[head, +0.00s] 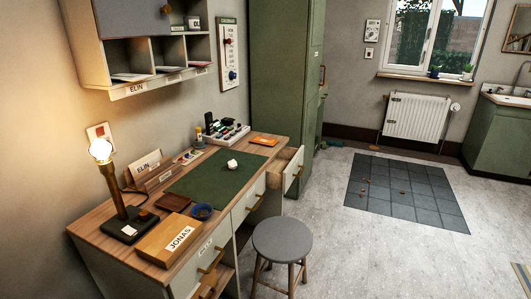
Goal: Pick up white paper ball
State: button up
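A small white paper ball (232,164) lies on the green desk mat (214,182) on the wooden desk (92,226). It sits toward the far right part of the mat, with clear mat around its near side. My gripper is not in view.
A drawer (290,169) is pulled open. A round stool (282,239) stands in front; floor to the right is open.

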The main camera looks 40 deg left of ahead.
aim_at(232, 164)
jog(key=u, duration=0.4)
jog(key=i, duration=1.6)
jog(key=u, duration=1.4)
jog(key=i, duration=0.9)
jog(key=u, duration=0.55)
